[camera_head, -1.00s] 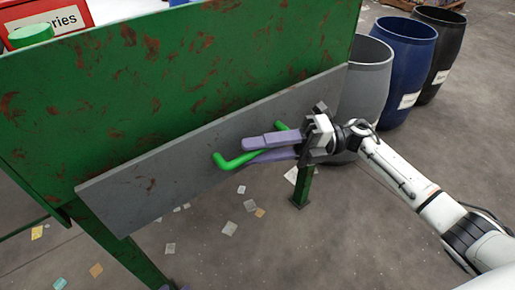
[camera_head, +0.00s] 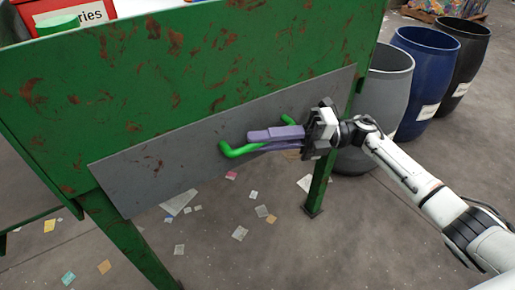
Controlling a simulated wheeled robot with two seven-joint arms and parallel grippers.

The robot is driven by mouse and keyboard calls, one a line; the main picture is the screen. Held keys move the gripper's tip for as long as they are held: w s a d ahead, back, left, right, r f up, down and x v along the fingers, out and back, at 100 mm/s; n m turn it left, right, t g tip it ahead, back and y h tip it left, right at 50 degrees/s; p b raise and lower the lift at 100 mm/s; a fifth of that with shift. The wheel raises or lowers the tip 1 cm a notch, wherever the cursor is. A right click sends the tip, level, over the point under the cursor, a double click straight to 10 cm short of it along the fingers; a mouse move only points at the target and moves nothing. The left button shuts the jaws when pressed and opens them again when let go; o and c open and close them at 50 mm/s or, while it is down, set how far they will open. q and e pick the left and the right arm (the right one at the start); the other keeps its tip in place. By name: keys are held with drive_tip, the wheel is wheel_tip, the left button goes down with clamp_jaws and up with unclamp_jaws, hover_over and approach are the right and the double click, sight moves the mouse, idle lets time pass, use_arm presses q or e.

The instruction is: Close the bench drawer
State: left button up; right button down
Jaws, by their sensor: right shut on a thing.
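The bench drawer shows as a long grey front panel (camera_head: 165,165) under the rusty green side of the bench (camera_head: 200,60). Its green bar handle (camera_head: 238,151) stands out from the panel. My right gripper (camera_head: 262,141) reaches in from the right with its purple fingers shut on the handle, which is partly hidden behind them. The panel lies close against the bench; I cannot tell whether any small gap is left. My left gripper is out of view.
Grey (camera_head: 388,90), blue (camera_head: 425,80) and black (camera_head: 462,60) barrels stand to the right, the grey one close behind my right arm. Green bench legs (camera_head: 318,185) stand below the drawer. Paper scraps litter the floor. A red labelled bin (camera_head: 60,12) is at upper left.

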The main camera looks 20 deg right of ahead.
drive_tip(key=c, duration=1.7)
unclamp_jaws()
drive_tip(key=shift+w, duration=0.25)
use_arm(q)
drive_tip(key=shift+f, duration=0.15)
use_arm(e)
drive_tip(key=d, duration=0.3)
drive_tip(key=s+d, duration=0.1)
drive_tip(key=d, duration=0.6)
drive_tip(key=shift+s+d+f, duration=0.1)
drive_tip(key=shift+s+f, duration=0.05)
drive_tip(key=shift+f, duration=0.2)
